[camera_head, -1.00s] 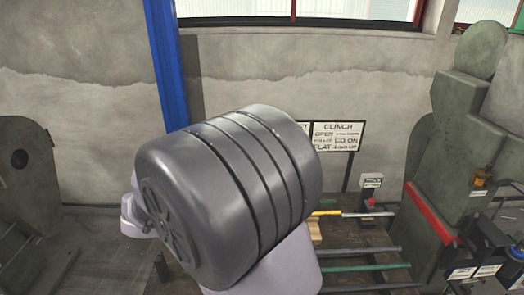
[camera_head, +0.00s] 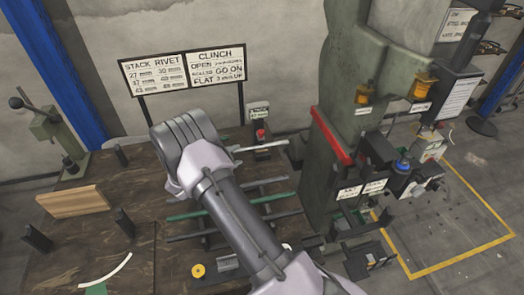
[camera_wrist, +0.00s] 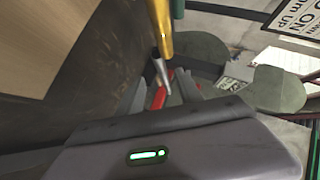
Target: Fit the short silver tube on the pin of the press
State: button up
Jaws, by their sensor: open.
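A thin silver tube (camera_head: 262,147) sticks out to the right of my arm in the head view; the arm covers its left part. I cannot tell if it is the short one. In the wrist view a gold rod (camera_wrist: 160,28) and a slim silver tip (camera_wrist: 162,73) show ahead of my gripper (camera_wrist: 166,94). My gripper is open, and I see nothing held in it. In the head view my own arm hides it. The big grey-green press (camera_head: 335,150) with a red stripe stands right of the bench. I cannot pick out its pin.
A rack of grey and green bars (camera_head: 189,217) lies on the dark bench (camera_head: 135,190). A wooden block (camera_head: 73,202) and dark posts (camera_head: 124,222) stand at left. Yellow-marked floor (camera_head: 478,195) lies right of the press.

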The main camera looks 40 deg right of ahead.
aim_at(245, 150)
jog(key=b+x, duration=0.2)
jog(key=x, duration=0.3)
jog(key=shift+d+b, duration=0.25)
jog(key=shift+b, duration=0.05)
jog(key=shift+d, duration=0.2)
jog(key=shift+a+r, duration=0.1)
jog(key=shift+c, duration=0.9)
grip_shut()
